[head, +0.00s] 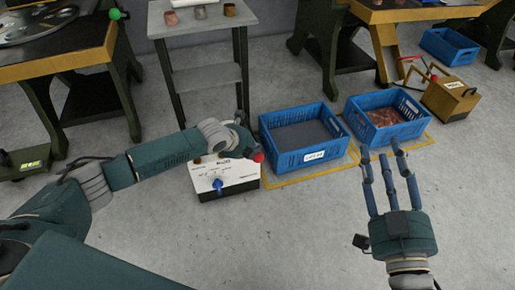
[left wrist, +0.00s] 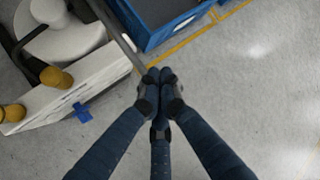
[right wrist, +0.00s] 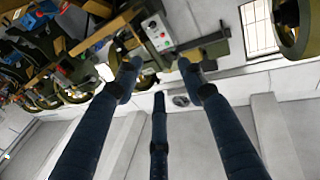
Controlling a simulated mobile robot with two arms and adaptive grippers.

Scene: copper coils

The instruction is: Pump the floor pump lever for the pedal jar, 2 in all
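The floor pump (head: 226,180) is a white box with black print and a blue knob (head: 218,184), standing on the floor left of the blue crates. A lever with a red ball end (head: 258,157) shows at its right side. In the left wrist view the grey lever bar (left wrist: 118,38) runs down to my left fingertips. My left gripper (left wrist: 160,76) has its fingers together at the bar; no red ball shows between them. In the head view my wrist covers most of it. My right gripper (head: 384,160) is open and empty, above the floor. I cannot tell which part is the pedal jar.
A blue crate (head: 325,160) with a grey inside and a blue crate (head: 418,128) holding copper pieces stand right of the pump, within yellow floor lines. A grey stand (head: 205,76) is behind. A brown box (head: 450,100) stands far right. The front floor is clear.

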